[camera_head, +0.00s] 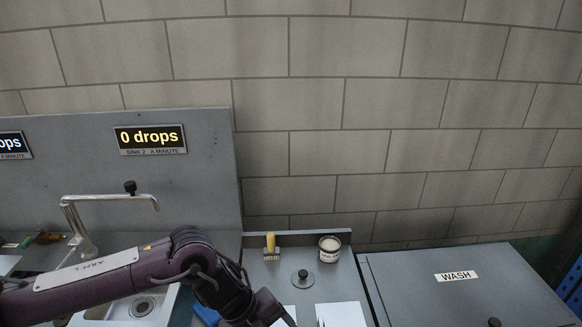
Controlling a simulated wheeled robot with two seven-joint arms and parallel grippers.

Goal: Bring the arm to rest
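My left arm comes in from the left, across the front of the sink, and bends down at the lower middle. My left gripper (272,312) is at the bottom edge, over the counter beside a white sheet. Its fingers are partly cut off by the frame, so I cannot tell whether it is open or holds anything. My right gripper is not in view.
A yellow-handled brush (270,243), a labelled jar (330,251) and a dark round knobbed piece (302,279) stand on the counter. A white sheet (342,314) lies in front. The sink (142,307) and faucet (85,245) are left; a "WASH" lid (420,290) is right.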

